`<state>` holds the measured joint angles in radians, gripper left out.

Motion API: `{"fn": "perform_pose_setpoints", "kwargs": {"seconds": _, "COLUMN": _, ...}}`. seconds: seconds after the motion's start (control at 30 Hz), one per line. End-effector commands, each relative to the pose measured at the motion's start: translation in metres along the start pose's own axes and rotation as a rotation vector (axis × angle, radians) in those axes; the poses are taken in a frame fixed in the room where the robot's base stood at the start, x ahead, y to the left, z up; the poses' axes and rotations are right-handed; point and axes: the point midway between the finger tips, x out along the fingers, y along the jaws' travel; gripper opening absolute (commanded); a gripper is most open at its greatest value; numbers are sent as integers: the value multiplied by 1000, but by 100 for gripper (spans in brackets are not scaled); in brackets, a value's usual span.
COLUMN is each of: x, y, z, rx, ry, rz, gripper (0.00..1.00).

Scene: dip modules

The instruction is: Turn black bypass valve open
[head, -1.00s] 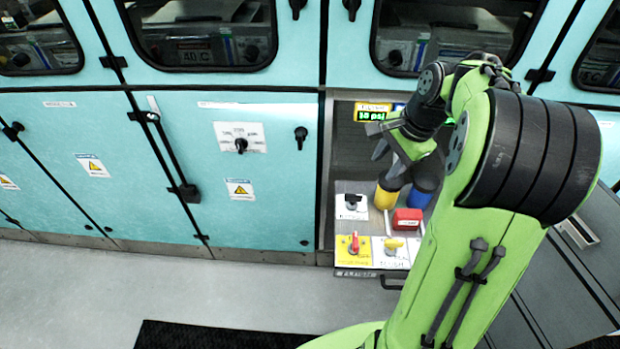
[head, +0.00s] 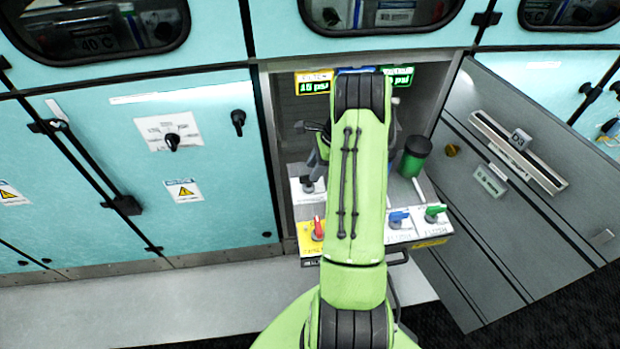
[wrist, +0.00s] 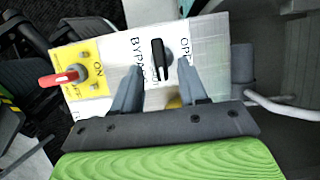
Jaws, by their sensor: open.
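The black bypass valve (wrist: 160,60) is a small black handle on a white plate with "BYPASS" and "OPEN" lettering, in the wrist view. Its handle runs roughly up and down in that picture, beside the lettering. My gripper (wrist: 159,72) is open, with one grey finger on each side of the handle; whether either touches it cannot be told. In the head view the valve (head: 307,184) sits at the left of the panel inside the open cabinet bay. My arm hides most of my gripper there.
A red valve (head: 318,228) on a yellow plate sits close by; it also shows in the wrist view (wrist: 65,78). Blue (head: 398,218) and green (head: 434,211) valves lie right of my arm. A green canister (head: 414,157) stands behind them. An open grey door (head: 490,200) flanks the right.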

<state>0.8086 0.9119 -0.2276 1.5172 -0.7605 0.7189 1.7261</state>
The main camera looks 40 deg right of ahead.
Motion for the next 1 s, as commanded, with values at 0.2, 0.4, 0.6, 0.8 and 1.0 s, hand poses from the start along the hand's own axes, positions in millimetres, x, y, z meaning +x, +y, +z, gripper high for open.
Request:
{"fn": "perform_pose_setpoints", "kwargs": {"seconds": 0.2, "x": 32, "y": 0, "z": 0, "rx": 0, "ry": 0, "rz": 1, "gripper": 43}}
{"fn": "perform_pose_setpoints", "kwargs": {"seconds": 0.4, "x": 34, "y": 0, "z": 0, "rx": 0, "ry": 1, "rz": -1, "gripper": 43}}
{"fn": "perform_pose_setpoints", "kwargs": {"seconds": 0.6, "x": 33, "y": 0, "z": 0, "rx": -1, "ry": 0, "rz": -1, "gripper": 24}}
{"fn": "perform_pose_setpoints", "kwargs": {"seconds": 0.8, "x": 33, "y": 0, "z": 0, "rx": 0, "ry": 0, "rz": 0, "gripper": 0}}
{"fn": "perform_pose_setpoints", "kwargs": {"seconds": 1.0, "x": 34, "y": 0, "z": 0, "rx": -1, "ry": 0, "rz": 1, "gripper": 0}}
